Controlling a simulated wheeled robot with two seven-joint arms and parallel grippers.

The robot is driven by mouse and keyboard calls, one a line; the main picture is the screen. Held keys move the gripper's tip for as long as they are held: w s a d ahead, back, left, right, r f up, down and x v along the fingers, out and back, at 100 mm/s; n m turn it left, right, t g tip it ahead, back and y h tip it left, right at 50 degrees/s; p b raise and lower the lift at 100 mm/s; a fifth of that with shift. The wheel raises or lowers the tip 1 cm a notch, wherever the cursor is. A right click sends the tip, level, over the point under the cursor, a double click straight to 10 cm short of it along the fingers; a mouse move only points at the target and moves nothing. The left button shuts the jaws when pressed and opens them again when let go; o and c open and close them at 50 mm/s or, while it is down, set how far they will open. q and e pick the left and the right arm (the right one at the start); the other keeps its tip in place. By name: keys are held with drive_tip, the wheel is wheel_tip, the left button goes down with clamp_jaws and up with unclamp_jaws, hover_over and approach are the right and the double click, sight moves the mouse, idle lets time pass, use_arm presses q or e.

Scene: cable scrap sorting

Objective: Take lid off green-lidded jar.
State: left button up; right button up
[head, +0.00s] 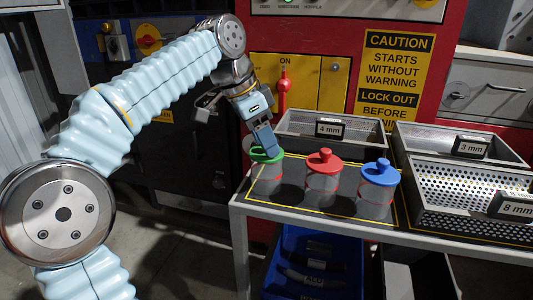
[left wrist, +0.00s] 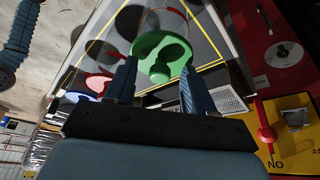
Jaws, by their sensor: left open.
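The green lid (head: 266,156) sits on a clear jar (head: 267,179) at the left end of the table. My left gripper (head: 264,143) points down just above the lid and partly hides it in the head view. In the left wrist view the green lid (left wrist: 148,42) and its round knob lie ahead of the two spread fingers (left wrist: 157,72). The fingers are open with a gap between them. I cannot tell whether they touch the lid. My right gripper is not in view.
A red-lidded jar (head: 322,162) and a blue-lidded jar (head: 379,174) stand to the right on the yellow-lined dark mat. Metal trays labelled 4 mm (head: 295,120), 3 mm (head: 412,130) and 8 mm (head: 428,218) stand behind and to the right. A red machine stands behind.

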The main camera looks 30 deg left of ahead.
use_arm(q)
drive_tip(key=shift+c, duration=0.5)
clamp_jaws()
drive_tip(key=shift+r, duration=0.1)
